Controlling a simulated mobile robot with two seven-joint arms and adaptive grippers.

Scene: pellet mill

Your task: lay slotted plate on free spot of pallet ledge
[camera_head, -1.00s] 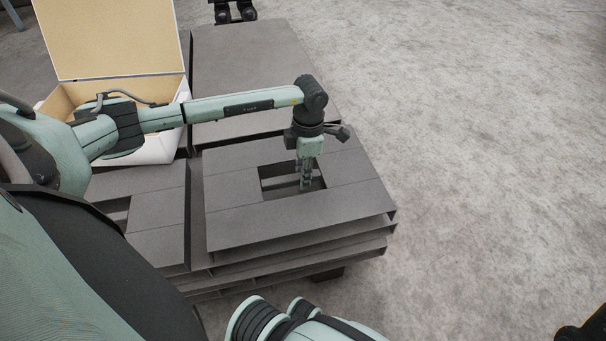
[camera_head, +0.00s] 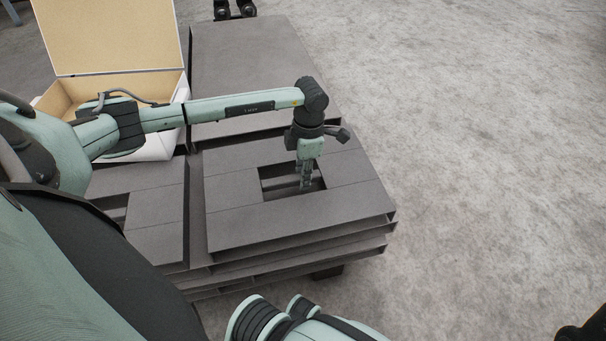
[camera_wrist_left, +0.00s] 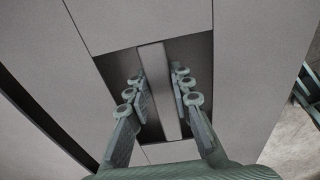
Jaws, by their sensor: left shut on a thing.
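The slotted plate (camera_head: 240,215) is a flat grey panel with a rectangular opening, lying level on top of a stack of similar layers at the centre. A narrow bar crosses inside its opening. My left gripper (camera_head: 305,186) points straight down with its fingertips in the opening. The left wrist view shows its two fingers on either side of the bar (camera_wrist_left: 158,85), closed on it. The plate's surface (camera_wrist_left: 240,70) fills most of that view. How far the fingertips reach below the bar is hidden. My right gripper is not in view.
A similar slotted panel (camera_head: 160,205) lies to the left, across a narrow gap. A plain grey panel (camera_head: 250,60) lies behind. An open box with a tan lid (camera_head: 110,40) stands at the back left. The concrete floor (camera_head: 480,150) at right is clear.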

